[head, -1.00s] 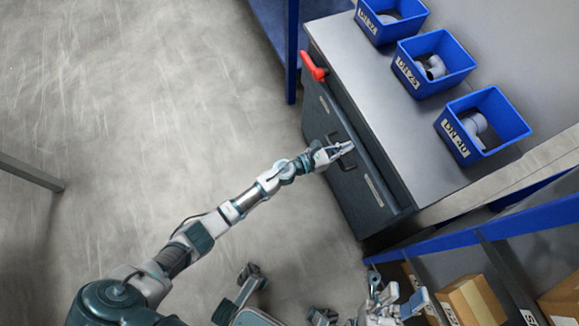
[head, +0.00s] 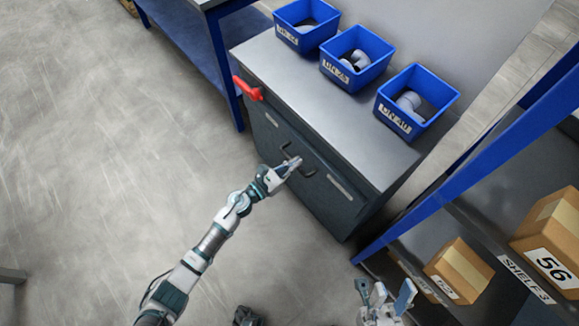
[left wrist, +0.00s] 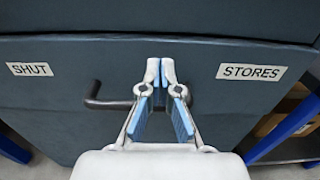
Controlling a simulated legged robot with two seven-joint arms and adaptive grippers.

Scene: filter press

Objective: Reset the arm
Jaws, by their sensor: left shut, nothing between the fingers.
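My left gripper (head: 292,164) reaches the front of the dark grey cabinet (head: 335,215). Its fingertips meet, with nothing between them, as the left wrist view (left wrist: 160,70) also shows. They are right in front of a dark bar handle (left wrist: 104,97), which runs behind the fingers and is partly hidden by them. I cannot tell whether they touch it. The handle is between a "SHUT" label (left wrist: 30,69) and a "STORES" label (left wrist: 252,72). My right gripper (head: 385,290) is low in the head view, empty, with its fingers apart.
A red lever (head: 247,90) sticks out at the cabinet's top left corner. Several blue bins (head: 357,58) with grey pipe fittings stand on top. A blue-framed shelf with cartons (head: 459,271) is at the right. A blue-legged table (head: 180,35) is behind.

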